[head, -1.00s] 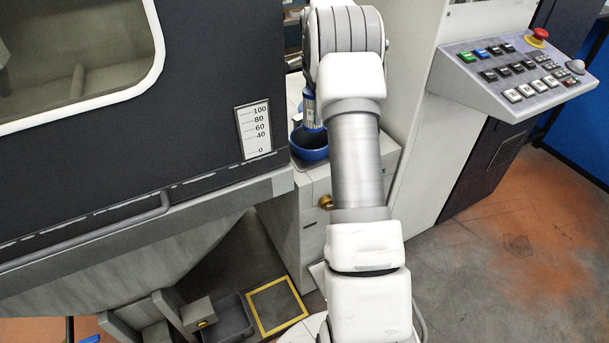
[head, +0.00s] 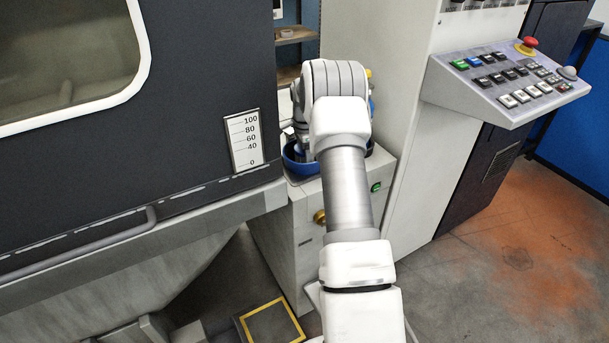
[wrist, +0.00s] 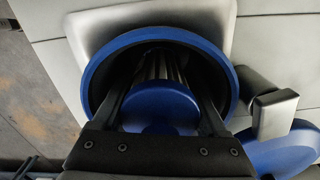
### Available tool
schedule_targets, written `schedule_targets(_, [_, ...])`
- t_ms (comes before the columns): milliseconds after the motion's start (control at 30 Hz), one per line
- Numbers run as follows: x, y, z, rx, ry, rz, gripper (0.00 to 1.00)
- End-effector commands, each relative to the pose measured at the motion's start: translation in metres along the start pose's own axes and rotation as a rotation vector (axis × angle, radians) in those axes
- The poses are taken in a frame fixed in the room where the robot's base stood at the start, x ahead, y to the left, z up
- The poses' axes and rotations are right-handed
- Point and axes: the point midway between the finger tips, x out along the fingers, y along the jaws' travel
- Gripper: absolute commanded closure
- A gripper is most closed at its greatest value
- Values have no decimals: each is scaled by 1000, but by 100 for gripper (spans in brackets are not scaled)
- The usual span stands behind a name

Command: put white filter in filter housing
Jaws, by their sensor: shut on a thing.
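The filter housing is a round, dark-inside opening with a thick blue rim (wrist: 85,68) in the wrist view. In the head view part of its blue rim (head: 297,163) shows beside my arm. The filter shows a round blue end cap (wrist: 160,106) and a pleated greyish body beyond it. My gripper (wrist: 158,88) is shut on the filter, with one dark finger on each side. The filter is inside the ring of the housing's rim as seen from the wrist. Its far end is hidden, so I cannot tell how deep it sits. In the head view my arm hides the filter.
A blue round lid (wrist: 285,152) with a grey hinge block (wrist: 275,112) stands right beside the housing. In the head view a dark machine (head: 190,110) with a window is at left, and a sloping button panel (head: 510,85) at right.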

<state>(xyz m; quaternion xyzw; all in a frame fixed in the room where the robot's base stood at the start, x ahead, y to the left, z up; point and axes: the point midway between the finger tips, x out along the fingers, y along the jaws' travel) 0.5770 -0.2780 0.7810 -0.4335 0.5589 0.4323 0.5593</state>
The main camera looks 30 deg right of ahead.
Motion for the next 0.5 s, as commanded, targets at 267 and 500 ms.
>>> schedule_targets(267, [43, 0, 0, 0, -1, 1, 100])
schedule_targets(500, [42, 0, 0, 0, 0, 0, 100])
